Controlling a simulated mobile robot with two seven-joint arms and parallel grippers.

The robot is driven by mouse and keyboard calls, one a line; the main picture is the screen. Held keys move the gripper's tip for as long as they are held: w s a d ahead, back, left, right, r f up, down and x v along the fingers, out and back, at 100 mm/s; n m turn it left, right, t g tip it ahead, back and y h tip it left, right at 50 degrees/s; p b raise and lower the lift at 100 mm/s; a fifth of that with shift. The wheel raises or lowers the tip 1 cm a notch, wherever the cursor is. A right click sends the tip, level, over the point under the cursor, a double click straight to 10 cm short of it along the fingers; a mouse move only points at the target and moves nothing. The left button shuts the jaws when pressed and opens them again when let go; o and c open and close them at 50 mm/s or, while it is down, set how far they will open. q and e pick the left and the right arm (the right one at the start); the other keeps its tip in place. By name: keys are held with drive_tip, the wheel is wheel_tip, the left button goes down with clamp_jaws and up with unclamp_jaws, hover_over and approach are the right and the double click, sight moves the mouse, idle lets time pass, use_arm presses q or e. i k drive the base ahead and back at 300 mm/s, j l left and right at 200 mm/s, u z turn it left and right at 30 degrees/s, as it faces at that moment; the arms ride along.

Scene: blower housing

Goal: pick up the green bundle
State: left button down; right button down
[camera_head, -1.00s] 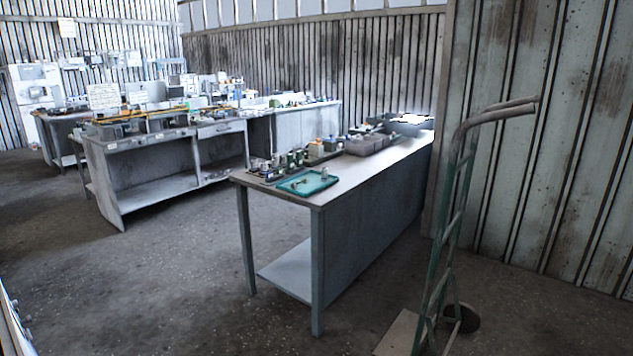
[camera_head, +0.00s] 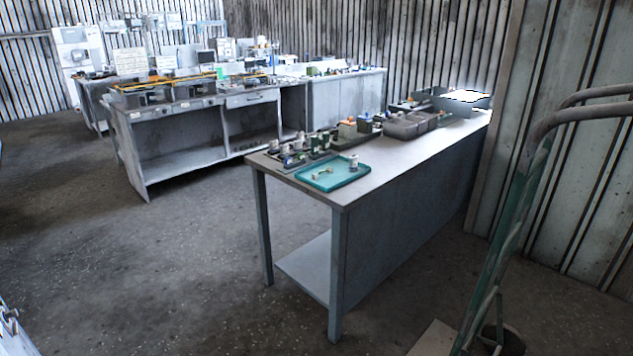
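Nothing in view is clearly a green bundle. Small dark green upright pieces (camera_head: 315,145) stand among other parts near the front end of the near workbench (camera_head: 402,165). A teal tray (camera_head: 345,180) lies in front of them at the bench's near corner and holds a small yellowish piece (camera_head: 323,172) and a small pale cylinder (camera_head: 353,161). A small bright green item (camera_head: 221,74) shows on the far bench, too small to identify. Neither gripper can be made out; only a pale part, possibly mine, shows at the lower left edge.
A green hand truck (camera_head: 505,235) with grey curved handles stands at the right, close to me. Grey bins (camera_head: 408,127) sit farther along the near bench. Another cluttered bench (camera_head: 175,135) stands behind at the left. The concrete floor (camera_head: 190,260) at left and front is clear.

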sight(330, 169)
drive_tip(key=i, duration=0.25)
drive_tip(key=i+j, duration=0.35)
drive_tip(key=i, duration=0.15)
drive_tip(key=i+j, duration=0.65)
drive_tip(key=i, duration=0.3)
drive_tip(key=j+u, duration=0.05)
